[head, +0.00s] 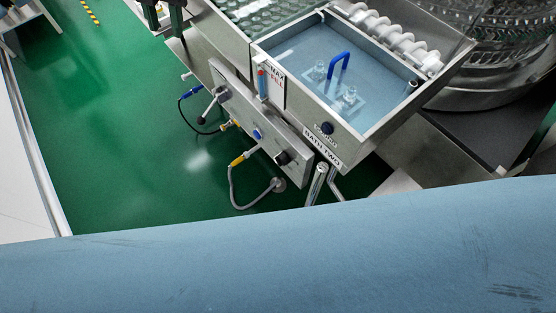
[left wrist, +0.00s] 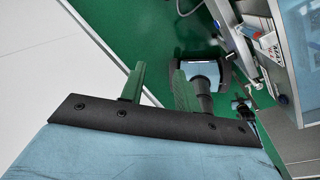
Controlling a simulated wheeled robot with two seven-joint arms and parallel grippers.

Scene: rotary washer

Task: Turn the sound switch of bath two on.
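My right gripper is not in view.
The front panel below the bath carries a black knob (head: 283,158), a blue knob (head: 257,134) and a grey hose (head: 236,195). A blue handle (head: 338,64) stands in the bath. The green floor (head: 110,130) is open on the left. My blue arm covers the bottom.

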